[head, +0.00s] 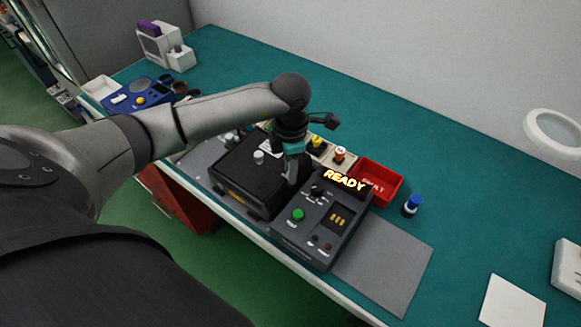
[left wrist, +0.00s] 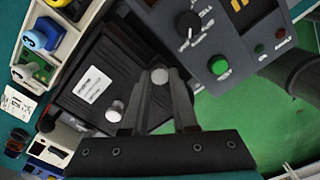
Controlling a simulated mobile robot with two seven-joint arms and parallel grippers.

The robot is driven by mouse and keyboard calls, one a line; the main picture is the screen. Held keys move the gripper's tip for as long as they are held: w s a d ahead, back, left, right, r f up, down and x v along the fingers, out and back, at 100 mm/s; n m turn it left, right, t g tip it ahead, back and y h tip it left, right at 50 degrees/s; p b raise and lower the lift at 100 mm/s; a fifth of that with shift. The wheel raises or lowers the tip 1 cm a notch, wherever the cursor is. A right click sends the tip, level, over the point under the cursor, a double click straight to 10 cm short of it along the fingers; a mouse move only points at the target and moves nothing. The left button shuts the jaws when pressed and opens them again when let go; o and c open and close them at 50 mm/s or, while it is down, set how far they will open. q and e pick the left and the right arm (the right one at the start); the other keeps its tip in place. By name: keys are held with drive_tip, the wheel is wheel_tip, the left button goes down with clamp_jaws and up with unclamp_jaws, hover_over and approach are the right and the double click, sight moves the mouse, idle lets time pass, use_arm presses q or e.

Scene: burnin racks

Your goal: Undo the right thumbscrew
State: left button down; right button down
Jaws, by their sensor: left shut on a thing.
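A black box-shaped unit (head: 236,185) sits on the bench beside the READY console. One silver thumbscrew (head: 258,157) stands on its top, clear of my gripper; it also shows in the left wrist view (left wrist: 115,111). My left gripper (head: 291,178) points down over the unit's right side, near the console. In the left wrist view, my left gripper's fingertips (left wrist: 160,80) are shut on the right thumbscrew (left wrist: 160,75), whose round head shows between them. In the head view the fingers hide that thumbscrew. My right gripper is in neither view.
The console (head: 318,222) with a lit READY sign and green button stands close on the right. A grey mat (head: 385,265) is bare. The green bench top is clear at the back.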

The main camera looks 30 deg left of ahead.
use_arm(q)
drive_tip(key=shift+n, duration=0.3)
drive_tip(key=n, duration=0.3)
drive_tip(key=shift+n, duration=0.3)
drive_tip(key=n+p, duration=0.1)
drive_tip(key=n, duration=0.3)
drive_tip(key=shift+n, duration=0.3)
drive_tip(key=n+p, duration=0.1)
drive_tip(key=n, duration=0.3)
drive_tip(key=shift+d+r+n, duration=0.1)
drive_tip(key=shift+n, duration=0.2)
drive_tip(key=shift+w+n+p, duration=0.1)
drive_tip(key=shift+n+p, duration=0.85)
drive_tip(key=shift+n, duration=1.25)
drive_tip(key=c, duration=0.7)
unclamp_jaws()
